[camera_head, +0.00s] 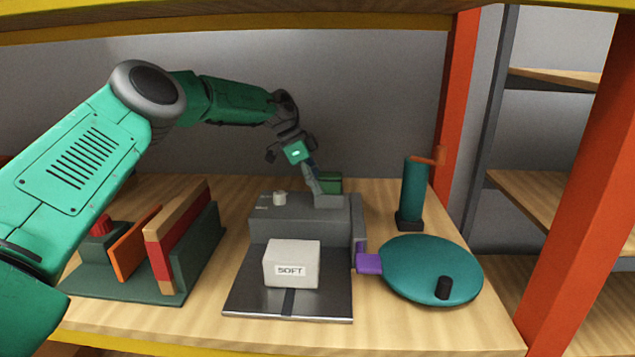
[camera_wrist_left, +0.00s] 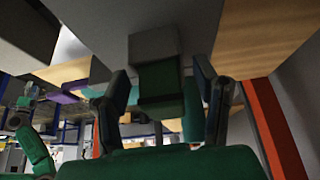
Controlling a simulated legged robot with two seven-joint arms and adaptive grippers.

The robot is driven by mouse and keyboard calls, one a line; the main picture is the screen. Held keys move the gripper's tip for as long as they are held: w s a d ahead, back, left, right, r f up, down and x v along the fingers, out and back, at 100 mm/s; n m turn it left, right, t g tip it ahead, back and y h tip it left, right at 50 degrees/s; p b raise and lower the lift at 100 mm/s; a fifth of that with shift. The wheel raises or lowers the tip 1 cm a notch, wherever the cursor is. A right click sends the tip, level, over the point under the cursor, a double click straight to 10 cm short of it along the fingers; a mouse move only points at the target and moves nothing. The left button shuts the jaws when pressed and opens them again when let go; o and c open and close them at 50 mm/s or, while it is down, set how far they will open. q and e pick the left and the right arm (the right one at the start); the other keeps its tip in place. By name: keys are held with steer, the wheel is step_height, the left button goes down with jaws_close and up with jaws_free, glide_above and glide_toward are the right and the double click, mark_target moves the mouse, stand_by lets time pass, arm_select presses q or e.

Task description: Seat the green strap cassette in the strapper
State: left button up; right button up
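The green strap cassette (camera_head: 330,182) is at the back right top of the grey strapper (camera_head: 265,228). My left gripper (camera_head: 311,178) reaches over the strapper's back. In its wrist view the fingers (camera_wrist_left: 160,88) are spread on both sides of the cassette, with gaps visible. A green limb with a dark end (camera_wrist_left: 30,95), probably my right arm, shows small in the left wrist view; its finger state is unclear.
A white box marked SOFT (camera_head: 291,265) sits on the strapper's front plate. A green post with an orange handle (camera_head: 413,190) stands behind. A rack of boards (camera_head: 180,232) stands left. An orange upright (camera_head: 575,190) bounds the right.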

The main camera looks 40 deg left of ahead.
arm_select(q)
steer(key=shift+a, duration=0.15)
steer(key=shift+r, duration=0.4)
steer(key=p+v, duration=0.1)
steer(key=v, duration=1)
steer(key=shift+r+p, duration=0.25)
steer(key=shift+p, duration=0.15)
steer(key=shift+s, duration=0.1)
steer(key=shift+s+f, duration=0.1)
